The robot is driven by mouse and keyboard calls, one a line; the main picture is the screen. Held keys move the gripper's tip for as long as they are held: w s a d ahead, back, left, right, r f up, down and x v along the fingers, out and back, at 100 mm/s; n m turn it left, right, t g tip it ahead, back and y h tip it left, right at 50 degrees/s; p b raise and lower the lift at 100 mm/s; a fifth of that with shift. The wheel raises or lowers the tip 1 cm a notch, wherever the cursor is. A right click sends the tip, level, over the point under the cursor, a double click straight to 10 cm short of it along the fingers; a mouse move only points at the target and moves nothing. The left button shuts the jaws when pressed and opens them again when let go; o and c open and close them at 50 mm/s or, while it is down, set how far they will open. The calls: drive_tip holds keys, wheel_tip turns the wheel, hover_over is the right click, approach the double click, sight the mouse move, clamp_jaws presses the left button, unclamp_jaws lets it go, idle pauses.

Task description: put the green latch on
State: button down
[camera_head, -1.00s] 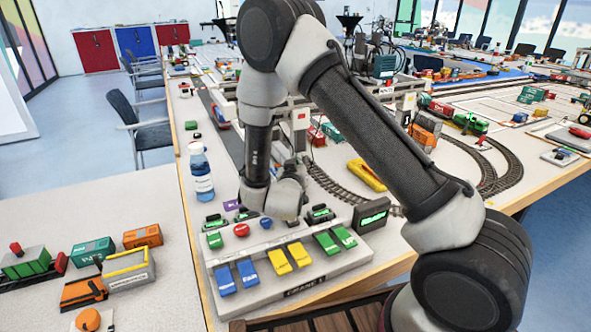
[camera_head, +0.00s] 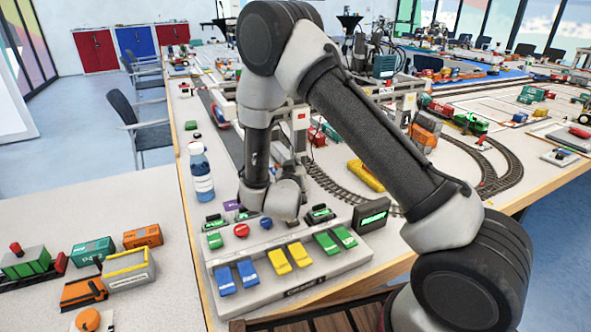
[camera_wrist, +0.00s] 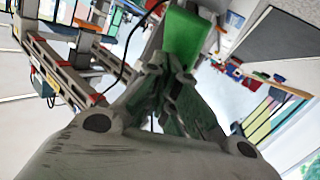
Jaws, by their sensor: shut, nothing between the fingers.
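A grey control panel (camera_head: 300,290) on the table carries a small green switch (camera_head: 215,240) at its left, and a pair of green rockers (camera_head: 327,243) at its right. Dark modules with green lit parts (camera_head: 320,213) sit behind them. I cannot tell from the pictures which green part is the latch. My gripper (camera_wrist: 172,90) is shut and empty in the wrist view. A bright green piece (camera_wrist: 185,38) shows just past its fingertips; contact is unclear. In the head view my wrist hangs over the back of the panel, and the fingers are hidden.
A red button (camera_head: 241,230), a blue button (camera_head: 266,223), blue rockers (camera_head: 225,281) and yellow rockers (camera_head: 279,262) share the panel. A small display (camera_head: 371,215) stands at its right. A water bottle (camera_head: 201,173) stands behind left. Curved track (camera_head: 340,186) lies behind right.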

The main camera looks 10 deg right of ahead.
drive_tip(key=shift+w+a+f, duration=0.15)
drive_tip(key=shift+w+f, duration=0.55)
drive_tip(key=shift+w, duration=0.05)
drive_tip(key=shift+w+a+f, duration=0.1)
drive_tip(key=shift+w+f, duration=0.6)
idle(2.2)
drive_tip(key=shift+s+r, duration=0.1)
drive_tip(key=shift+s+d+r, duration=0.15)
drive_tip(key=shift+s+r, duration=0.35)
drive_tip(key=shift+r, duration=0.05)
drive_tip(key=shift+s+d+r, duration=0.15)
drive_tip(key=shift+s+r, duration=0.35)
drive_tip(key=shift+s+d+r, duration=0.1)
drive_tip(key=shift+s+r, duration=0.5)
drive_tip(key=shift+s, duration=0.1)
drive_tip(key=s+r, duration=0.3)
drive_tip(key=shift+s+d+r, duration=0.2)
drive_tip(key=shift+s+d, duration=0.1)
drive_tip(key=shift+d, duration=0.05)
